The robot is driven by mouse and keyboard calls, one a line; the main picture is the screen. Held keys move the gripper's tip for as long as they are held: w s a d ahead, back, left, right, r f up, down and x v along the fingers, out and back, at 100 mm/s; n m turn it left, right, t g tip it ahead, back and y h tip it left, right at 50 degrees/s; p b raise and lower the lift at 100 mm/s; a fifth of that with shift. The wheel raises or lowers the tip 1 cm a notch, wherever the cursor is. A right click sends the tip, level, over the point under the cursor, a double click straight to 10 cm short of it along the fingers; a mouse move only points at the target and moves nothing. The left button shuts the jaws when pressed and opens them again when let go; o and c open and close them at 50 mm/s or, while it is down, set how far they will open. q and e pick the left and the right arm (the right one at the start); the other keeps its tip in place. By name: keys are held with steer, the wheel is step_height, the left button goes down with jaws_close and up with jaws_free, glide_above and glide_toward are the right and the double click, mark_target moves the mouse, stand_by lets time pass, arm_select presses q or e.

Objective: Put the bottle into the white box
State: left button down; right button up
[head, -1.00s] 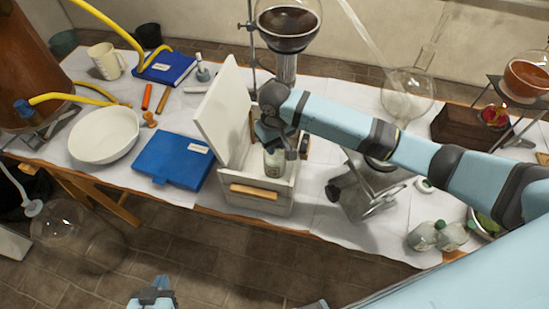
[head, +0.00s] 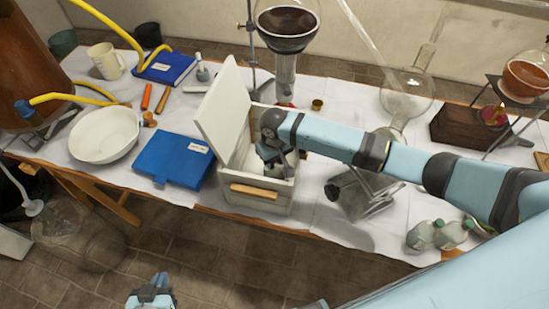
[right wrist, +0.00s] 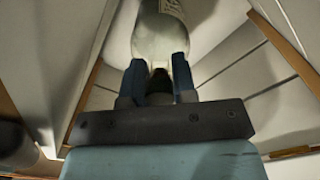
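The white box (head: 268,206) stands on the table with its lid (head: 223,108) raised on the left side. My right gripper (head: 278,160) reaches down inside the box opening. In the right wrist view its two blue fingers (right wrist: 160,82) are on either side of a pale, greenish bottle (right wrist: 160,35) with a label, and appear shut on it. The slatted inside of the box surrounds the bottle there. In the head view the bottle is mostly hidden by the gripper. My left gripper (head: 152,290) is low over the floor, away from the table; its finger gap is unclear.
A blue case (head: 173,160) and a white bowl (head: 104,135) are left of the box. A metal jack stand (head: 362,195) is to its right. Two greenish bottles (head: 420,235) (head: 453,233) lie near the right front edge. Glass flasks (head: 407,93) stand behind.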

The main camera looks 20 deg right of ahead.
steer(key=o, duration=0.4)
steer(key=shift+o, duration=0.2)
steer(key=shift+r, duration=0.1)
step_height(320, 180, up, 12)
steer(key=shift+b, duration=0.35)
